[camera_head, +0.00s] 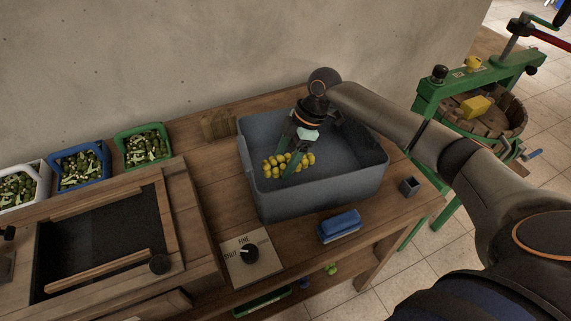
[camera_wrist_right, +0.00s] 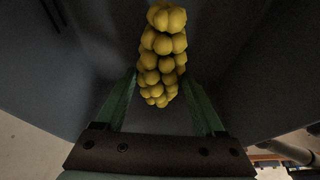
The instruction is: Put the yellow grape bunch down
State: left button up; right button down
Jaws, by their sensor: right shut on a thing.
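The yellow grape bunch (camera_head: 274,167) is inside the grey crate (camera_head: 325,194), near its left end. My right gripper (camera_head: 290,164) reaches down into the crate from above, with its green fingers shut on the bunch. In the right wrist view, the bunch (camera_wrist_right: 160,58) is held lengthwise between the two fingertips (camera_wrist_right: 161,82), with dark crate walls around it. I cannot tell whether the bunch touches the crate floor. My left gripper is not in view.
A blue brush-like block (camera_head: 339,225) and a small grey cup (camera_head: 409,187) stand by the crate on the wooden table. A dial board (camera_head: 246,262) lies in front. White, blue and green (camera_head: 143,146) bins stand at left. A green-framed press (camera_head: 431,104) stands at right.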

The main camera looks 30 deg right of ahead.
jog(key=shift+f, duration=1)
jog(key=shift+f, duration=0.1)
grip_release()
jog(key=v, duration=1.2)
